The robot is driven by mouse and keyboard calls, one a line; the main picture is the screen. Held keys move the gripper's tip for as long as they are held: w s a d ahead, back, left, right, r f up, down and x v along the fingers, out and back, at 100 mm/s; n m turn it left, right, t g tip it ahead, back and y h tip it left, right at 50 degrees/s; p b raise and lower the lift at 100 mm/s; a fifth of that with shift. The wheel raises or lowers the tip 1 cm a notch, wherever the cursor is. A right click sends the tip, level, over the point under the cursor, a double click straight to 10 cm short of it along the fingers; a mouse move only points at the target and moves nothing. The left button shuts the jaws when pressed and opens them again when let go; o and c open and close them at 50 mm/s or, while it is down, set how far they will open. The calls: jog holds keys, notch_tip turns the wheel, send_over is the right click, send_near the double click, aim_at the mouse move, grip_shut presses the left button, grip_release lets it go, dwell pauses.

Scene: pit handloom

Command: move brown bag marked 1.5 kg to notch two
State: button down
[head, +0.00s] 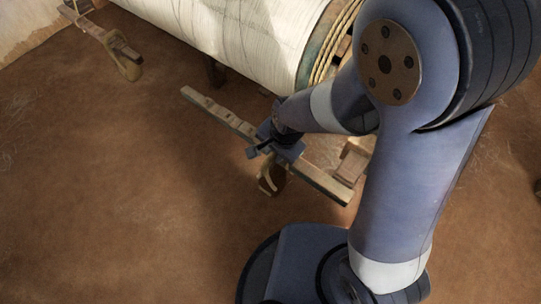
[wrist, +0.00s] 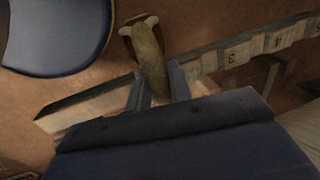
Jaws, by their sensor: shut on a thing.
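A brown bag (head: 268,184) hangs just under my gripper (head: 271,145), beside a long notched wooden bar (head: 222,114) in the head view. In the wrist view the bag (wrist: 151,58) reaches up from between the two fingers of my gripper (wrist: 158,82), which are shut on its upper part. The bar (wrist: 85,104) runs behind the fingers, with notches and number marks on its right part; one looks like a 3. No weight mark on the bag is readable. My gripper hides the bar where the bag meets it, so I cannot tell whether the bag rests in a notch.
A large roll of pale cloth or warp (head: 235,35) lies behind the bar. Another wooden bar (head: 100,33) with a tan looped thing (head: 129,66) hanging from it is at the upper left. The earth floor (head: 110,190) at left is clear.

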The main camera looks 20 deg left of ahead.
jog(key=shift+w+d+r+b, duration=0.15)
jog(key=shift+w+d, duration=0.3)
jog(key=shift+w, duration=0.75)
jog(key=shift+w+d+f+b, duration=0.15)
jog(key=shift+w+d, duration=0.3)
jog(key=shift+w, duration=0.75)
jog(key=shift+f+b, duration=1)
jog(key=shift+f, duration=0.05)
jog(key=shift+s+f, duration=0.1)
jog(key=shift+f, duration=0.2)
jog(key=c, duration=1.2)
grip_release()
jog(key=shift+s+d+f, duration=0.1)
jog(key=shift+f, duration=0.05)
jog(key=r, duration=0.3)
jog(key=d+r+p, duration=0.1)
jog(key=r, duration=0.3)
jog(key=r+p, duration=0.1)
jog(key=r, duration=0.2)
jog(key=shift+s+d+r, duration=0.3)
jog(key=shift+d+r, duration=0.1)
